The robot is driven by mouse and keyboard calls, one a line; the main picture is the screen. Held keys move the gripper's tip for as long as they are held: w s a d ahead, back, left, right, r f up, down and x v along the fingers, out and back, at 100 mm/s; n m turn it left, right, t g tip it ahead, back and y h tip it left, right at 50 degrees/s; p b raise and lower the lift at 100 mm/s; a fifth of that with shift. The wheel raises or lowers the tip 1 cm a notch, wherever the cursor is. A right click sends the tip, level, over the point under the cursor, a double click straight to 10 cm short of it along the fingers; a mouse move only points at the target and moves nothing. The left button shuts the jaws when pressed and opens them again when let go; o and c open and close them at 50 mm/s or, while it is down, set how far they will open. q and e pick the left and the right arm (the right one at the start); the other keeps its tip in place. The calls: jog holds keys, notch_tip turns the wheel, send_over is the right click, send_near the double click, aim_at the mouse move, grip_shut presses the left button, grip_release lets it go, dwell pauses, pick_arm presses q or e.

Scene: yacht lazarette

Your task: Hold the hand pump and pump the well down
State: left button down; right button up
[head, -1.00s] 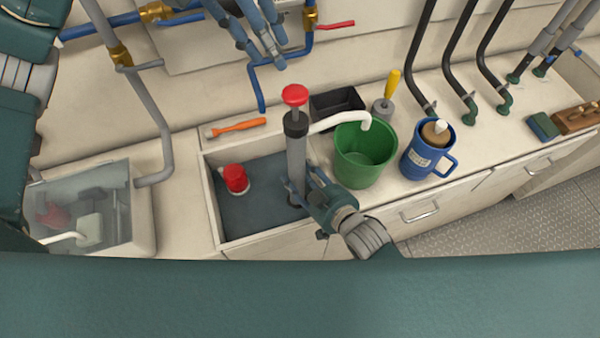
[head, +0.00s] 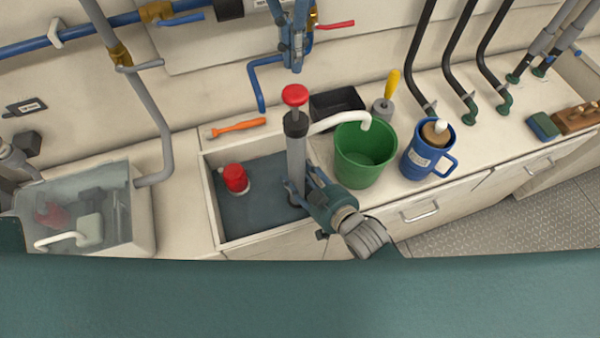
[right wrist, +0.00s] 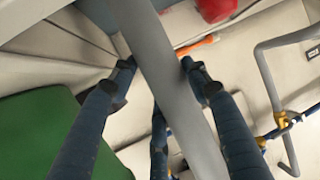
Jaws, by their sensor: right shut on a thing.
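The hand pump (head: 297,155) stands upright in the well (head: 262,232), with a grey barrel and a red knob (head: 295,95) close above its top. Its white spout (head: 335,121) reaches over the green bucket (head: 364,170). My right gripper (head: 297,192) is shut around the lower barrel; the right wrist view shows its fingers (right wrist: 190,80) on either side of the barrel (right wrist: 170,80). My left gripper (head: 296,66) hangs above and behind the knob, apart from it, empty. Its fingers overlap in view, so its opening is unclear. The well's floor looks dark blue-grey; the barrel's foot is hidden.
A red-capped fitting (head: 235,179) sits in the well. An orange tool (head: 236,127), black tray (head: 337,104), yellow-handled tool (head: 387,92) and blue mug (head: 427,150) lie around it. Pipes (head: 144,90) run up the wall. A clear bin (head: 96,210) stands left.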

aim_at(295, 91)
pick_arm(q)
jog(key=shift+f, duration=2.3)
